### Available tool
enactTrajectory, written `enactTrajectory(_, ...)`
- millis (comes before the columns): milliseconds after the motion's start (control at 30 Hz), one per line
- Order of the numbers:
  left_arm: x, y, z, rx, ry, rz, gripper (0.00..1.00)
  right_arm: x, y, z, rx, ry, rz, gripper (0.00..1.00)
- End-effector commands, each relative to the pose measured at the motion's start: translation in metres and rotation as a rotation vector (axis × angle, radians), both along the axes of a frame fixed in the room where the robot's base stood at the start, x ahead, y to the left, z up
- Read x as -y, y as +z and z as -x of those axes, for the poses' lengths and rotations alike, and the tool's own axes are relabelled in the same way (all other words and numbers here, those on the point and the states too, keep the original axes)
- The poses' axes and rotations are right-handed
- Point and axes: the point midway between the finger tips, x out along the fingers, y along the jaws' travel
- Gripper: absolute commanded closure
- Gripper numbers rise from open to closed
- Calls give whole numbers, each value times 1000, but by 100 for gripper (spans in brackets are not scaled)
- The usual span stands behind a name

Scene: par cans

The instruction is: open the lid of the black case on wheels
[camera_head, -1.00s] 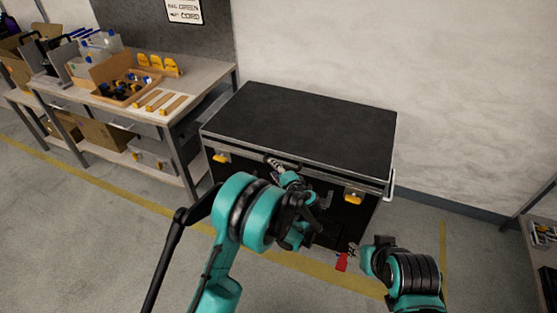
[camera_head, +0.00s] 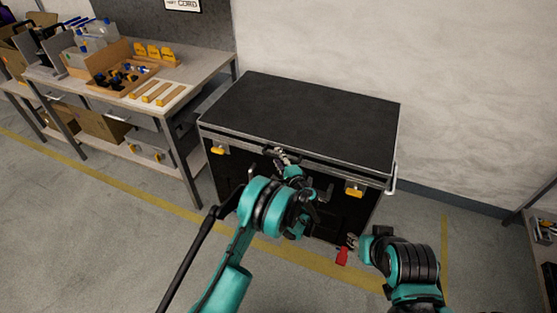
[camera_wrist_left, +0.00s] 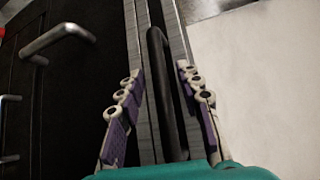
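The black case (camera_head: 310,120) with metal edges stands against the wall, its lid shut and flat. Yellow latches (camera_head: 354,190) show at the left and right of its front. A dark handle (camera_wrist_left: 160,70) sits at the middle of the lid's front edge. My left gripper (camera_head: 282,156) is at this handle; in the left wrist view its two fingers (camera_wrist_left: 160,100) are apart, one on each side of the handle, with gaps visible. My right gripper (camera_head: 352,241) is low in front of the case, at its right part, near a red tag-like thing (camera_head: 342,257); its fingers are too small to read.
A workbench (camera_head: 200,78) with boxes and tools stands left of the case. Another shelf (camera_head: 543,215) is at the right edge. The wall is close behind the case. The floor in front, with yellow lines, is clear apart from my arms.

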Motion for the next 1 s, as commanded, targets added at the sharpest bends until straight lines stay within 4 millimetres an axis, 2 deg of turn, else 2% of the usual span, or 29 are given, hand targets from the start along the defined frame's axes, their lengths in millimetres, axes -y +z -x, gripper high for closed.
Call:
enactTrajectory(267, -1, 0, -2, 0, 0, 0, 64, 0, 0, 0, 0, 0, 0, 60)
enactTrajectory(400, -1, 0, -2, 0, 0, 0, 99, 0, 0, 0, 0, 0, 0, 60)
enactTrajectory(667, -1, 2, -2, -2, 0, 0, 100, 0, 1, 0, 0, 0, 0, 60)
enactTrajectory(767, -1, 11, -3, -13, 0, -5, 100, 0, 7, 0, 0, 0, 0, 60)
enactTrajectory(867, -1, 28, -4, -37, -1, -12, 100, 0, 18, 0, 0, 0, 0, 60)
enactTrajectory(1000, 1, 68, -9, -96, 0, -32, 100, 0, 42, 0, 0, 0, 0, 60)
